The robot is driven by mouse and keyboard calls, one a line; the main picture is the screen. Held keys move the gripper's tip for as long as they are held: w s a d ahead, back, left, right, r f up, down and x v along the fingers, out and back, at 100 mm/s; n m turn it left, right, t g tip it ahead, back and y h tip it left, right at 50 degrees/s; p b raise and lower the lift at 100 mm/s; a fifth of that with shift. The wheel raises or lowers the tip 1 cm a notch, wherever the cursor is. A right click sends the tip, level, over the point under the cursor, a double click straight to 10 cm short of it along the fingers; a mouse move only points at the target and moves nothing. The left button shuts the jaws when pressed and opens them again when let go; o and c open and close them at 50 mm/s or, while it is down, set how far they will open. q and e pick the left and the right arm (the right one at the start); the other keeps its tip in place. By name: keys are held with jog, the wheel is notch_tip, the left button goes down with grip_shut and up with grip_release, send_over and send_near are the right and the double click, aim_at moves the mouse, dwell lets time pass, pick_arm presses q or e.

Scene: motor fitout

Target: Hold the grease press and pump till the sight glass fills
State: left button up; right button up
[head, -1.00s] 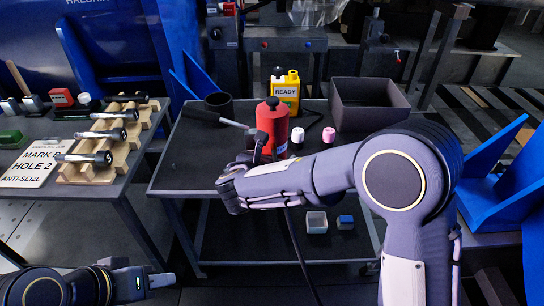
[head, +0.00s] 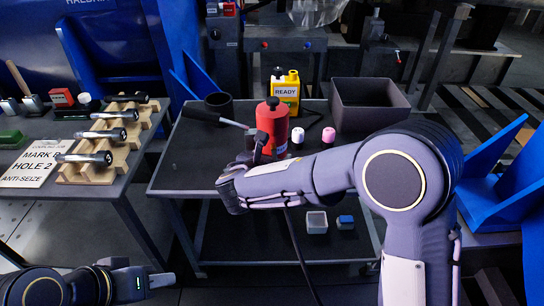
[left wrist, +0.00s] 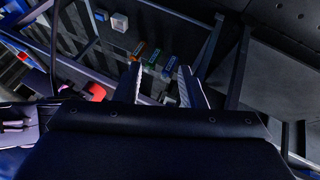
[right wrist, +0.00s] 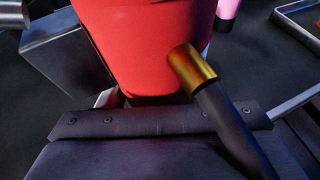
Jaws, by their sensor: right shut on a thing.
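The grease press is a red cylinder (head: 272,122) standing on the dark cart top. Its pump lever (head: 202,115), with a black grip, sticks out to the left. My right gripper (head: 262,150) is at the press's near side, shut on its body; the fingers are largely hidden. In the right wrist view the red body (right wrist: 145,45) fills the space before the palm, with a brass fitting (right wrist: 190,68) and black hose (right wrist: 232,130) on it. I cannot make out the sight glass. My left gripper (left wrist: 162,85) is open and empty, low at the left in the head view (head: 160,281).
On the cart (head: 185,165) stand a yellow READY jug (head: 286,92), a black cup (head: 219,104), white and pink small containers (head: 328,135) and a dark bin (head: 370,100). A left table holds a wooden rack (head: 95,170) with several tools. The cart's left front is clear.

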jog(key=c, duration=0.4)
pick_arm(q)
jog(key=shift+w+a+r, duration=0.1)
jog(key=shift+w+r, duration=0.1)
jog(key=shift+r, duration=0.05)
jog(key=c, duration=0.4)
jog(key=shift+m+y, duration=0.3)
jog(key=shift+m, duration=0.3)
jog(key=w+r, duration=0.2)
jog(key=r, duration=0.1)
jog(key=w+a+r, duration=0.1)
jog(key=w+r, duration=0.1)
jog(key=w, duration=0.1)
jog(key=w+a+r, duration=0.1)
jog(key=w+r, duration=0.2)
jog(key=shift+a+r, duration=0.2)
jog(key=shift+r, duration=0.1)
grip_shut()
jog(key=w+d+r+y, duration=0.25)
jog(key=w+r, duration=0.55)
jog(key=w, duration=0.4)
jog(key=w+d+r+y, duration=0.1)
jog(key=w+d+r, duration=0.3)
jog(key=w+r, duration=0.55)
jog(key=shift+w+f, duration=0.25)
jog(key=shift+f, duration=1)
jog(key=shift+w+f, duration=0.25)
jog(key=shift+f, duration=1.05)
jog(key=shift+w+f, duration=0.25)
jog(key=shift+f, duration=1)
